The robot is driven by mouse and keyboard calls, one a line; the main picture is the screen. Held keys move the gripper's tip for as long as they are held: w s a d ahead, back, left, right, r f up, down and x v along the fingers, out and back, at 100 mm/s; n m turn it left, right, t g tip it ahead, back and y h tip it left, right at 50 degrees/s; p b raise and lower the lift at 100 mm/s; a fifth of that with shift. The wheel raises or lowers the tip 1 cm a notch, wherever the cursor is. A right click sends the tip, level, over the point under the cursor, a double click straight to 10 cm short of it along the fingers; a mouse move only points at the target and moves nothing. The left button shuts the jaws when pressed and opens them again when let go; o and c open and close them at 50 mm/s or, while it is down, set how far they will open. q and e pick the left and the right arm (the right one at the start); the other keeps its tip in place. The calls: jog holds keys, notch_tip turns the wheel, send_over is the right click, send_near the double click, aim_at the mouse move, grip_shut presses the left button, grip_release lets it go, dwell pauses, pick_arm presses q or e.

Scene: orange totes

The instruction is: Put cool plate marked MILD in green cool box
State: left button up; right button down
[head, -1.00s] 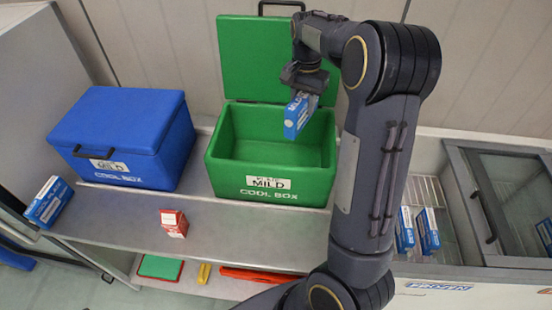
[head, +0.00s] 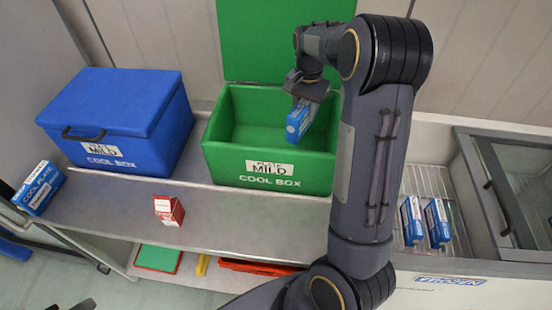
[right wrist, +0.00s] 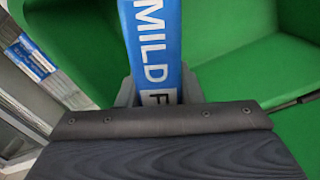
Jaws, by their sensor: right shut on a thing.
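The green cool box (head: 222,160), labelled MILD, stands open on the shelf with its lid (head: 270,40) raised at the back. My right gripper (head: 303,98) is shut on a blue cool plate (head: 299,122) and holds it at the right side of the box opening. In the right wrist view the plate (right wrist: 152,45) reads MILD, with green box walls around it. I cannot tell whether the plate touches the box floor.
A closed blue cool box (head: 120,115) stands to the left. Another blue cool plate (head: 40,188) lies at the far left, and a small red box (head: 169,210) stands on the shelf. More blue plates (head: 437,222) lie in the freezer at the right.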

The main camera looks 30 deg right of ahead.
notch_tip(320, 180, down, 3)
jog(key=shift+f+b, duration=0.15)
jog(key=shift+b, duration=0.35)
notch_tip(320, 180, down, 10)
jog(key=shift+f+p, duration=0.1)
jog(key=shift+p, duration=0.5)
jog(key=shift+f, duration=0.2)
jog(key=c, duration=1)
grip_release()
jog(key=shift+r, duration=0.15)
